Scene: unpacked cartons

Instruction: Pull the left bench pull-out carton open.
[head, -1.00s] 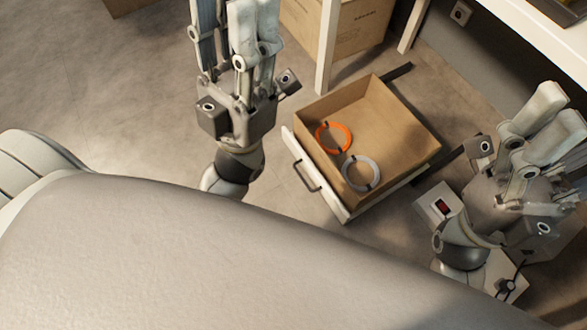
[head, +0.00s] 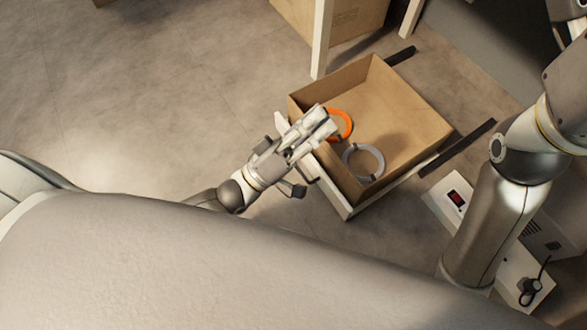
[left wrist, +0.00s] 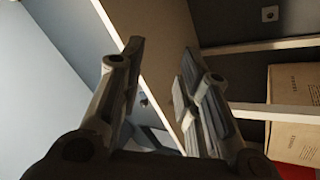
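The pull-out carton (head: 405,105) is an open-topped brown box on dark rails, with a white front panel (head: 332,187) and a dark handle partly hidden by my gripper. An orange ring (head: 345,121) and a grey ring (head: 379,160) lie inside. My left gripper (head: 322,122) is over the carton's front left edge, near the handle; whether it touches cannot be told. In the left wrist view its fingers (left wrist: 160,75) are apart, with a brown panel behind the gap. My right gripper (head: 566,50) is cut off at the upper right edge; its fingertips are not visible.
A white bench leg (head: 322,40) stands behind the carton, with a closed brown carton (head: 350,18) beyond it. A white box with a small red display (head: 457,198) is right of the pull-out carton. The floor at the left is clear.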

